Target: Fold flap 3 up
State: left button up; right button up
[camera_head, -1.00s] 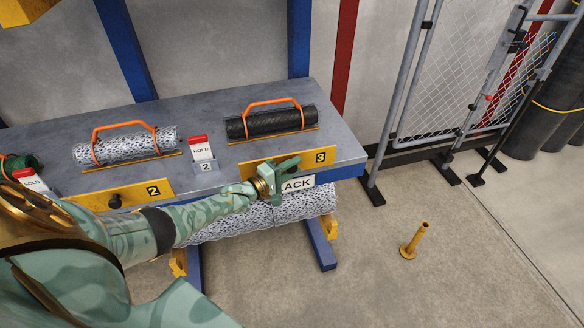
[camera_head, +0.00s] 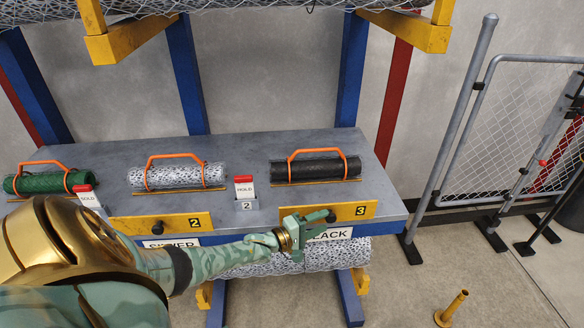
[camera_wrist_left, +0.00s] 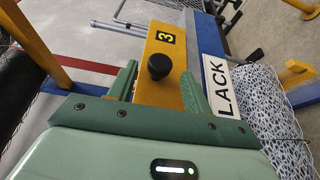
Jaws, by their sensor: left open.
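Flap 3 (camera_head: 357,211) is a yellow plate with a black "3" label at the bench's front edge, on the right. Its black knob (camera_head: 331,215) also shows in the left wrist view (camera_wrist_left: 158,67). The plate hangs down along the front, above the white "LACK" label (camera_head: 334,233), partly covered by my gripper. My left gripper (camera_head: 308,220) is open at the flap's left part. In the wrist view its two green fingers (camera_wrist_left: 157,78) stand on either side of the plate, with the knob just beyond and between them. My right gripper is not in view.
Flap 2 (camera_head: 160,223), with its own knob, is to the left. Black, silver and green mesh rolls with orange handles lie on the grey bench (camera_head: 250,150). A silver roll (camera_head: 335,256) lies under the bench front. A yellow post (camera_head: 452,308) stands on the floor at right.

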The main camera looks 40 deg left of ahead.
pick_arm(q)
jog(key=p+v, duration=0.1)
jog(key=v, duration=1.1)
jog(key=shift+p, duration=0.3)
jog(key=shift+r, duration=0.1)
jog(key=s+a+f+m+g+y, duration=0.1)
jog(key=s+f+m+g+y, duration=0.15)
jog(key=s+f+m, duration=0.35)
jog(key=s+f+m+g+y+b, duration=0.1)
jog(key=s+f+m+g+y, duration=0.2)
jog(key=f, duration=0.5)
jog(key=s+a+f+m+g+y, duration=0.1)
jog(key=s+f+m+g, duration=0.2)
jog(key=f+m, duration=0.35)
jog(key=s+d+f+m+g, duration=0.1)
jog(key=s+d+f, duration=0.3)
jog(key=s, duration=0.5)
jog(key=s+d+f+m+g+b, duration=0.1)
jog(key=s+d+f+g, duration=0.3)
jog(key=s+d, duration=0.3)
jog(key=s+d+f+m+g+b, duration=0.1)
jog(key=s+d+f+g, duration=0.2)
jog(key=s+d+f, duration=0.3)
jog(key=s+h, duration=0.1)
jog(key=s, duration=0.4)
jog(key=shift+d+f, duration=0.25)
jog(key=shift+d, duration=0.1)
